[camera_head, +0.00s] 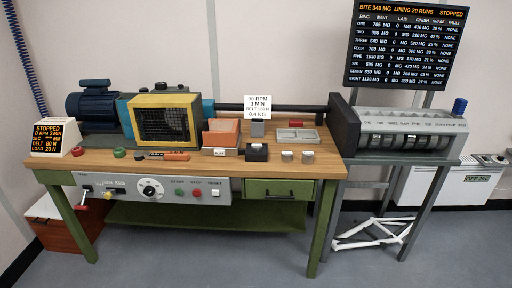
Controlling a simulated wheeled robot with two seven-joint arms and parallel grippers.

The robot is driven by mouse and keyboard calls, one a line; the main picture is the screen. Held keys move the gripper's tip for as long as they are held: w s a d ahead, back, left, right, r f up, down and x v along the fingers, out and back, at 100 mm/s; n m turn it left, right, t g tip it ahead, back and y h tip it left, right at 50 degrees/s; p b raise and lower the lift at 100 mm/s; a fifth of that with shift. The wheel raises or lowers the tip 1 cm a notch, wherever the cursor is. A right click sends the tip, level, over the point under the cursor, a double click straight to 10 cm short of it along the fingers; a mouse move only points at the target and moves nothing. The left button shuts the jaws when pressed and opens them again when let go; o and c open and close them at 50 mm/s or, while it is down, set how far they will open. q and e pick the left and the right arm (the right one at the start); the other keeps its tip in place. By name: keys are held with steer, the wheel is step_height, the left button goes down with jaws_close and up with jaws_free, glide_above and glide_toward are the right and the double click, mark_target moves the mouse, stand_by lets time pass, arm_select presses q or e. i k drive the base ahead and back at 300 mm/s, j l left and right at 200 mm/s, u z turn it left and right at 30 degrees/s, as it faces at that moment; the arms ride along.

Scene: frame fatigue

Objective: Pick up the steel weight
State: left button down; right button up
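Two small cylinders stand upright side by side near the front right of the workbench top: a left cylinder (287,156) and a right cylinder (307,157). Both look greyish and metallic. They could be weights, but I cannot tell which one is the steel weight. Nothing visible touches them. Neither of my grippers is in view.
A black block (257,152) sits left of the cylinders, and a grey tray (297,134) lies behind them. A placard (258,104) reads 90 RPM, 3 MIN, BELT 120 N, 0.4 KG. A horizontal dark bar (270,107) runs along the back. A slotted grey machine (405,130) stands right.

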mark_target(257, 147)
steer(key=i+j+u, duration=0.1)
steer(key=i, duration=0.25)
steer(key=i+l+u, duration=0.3)
steer(key=i, duration=0.2)
steer(key=i+l+u, duration=0.35)
steer(key=i, duration=0.1)
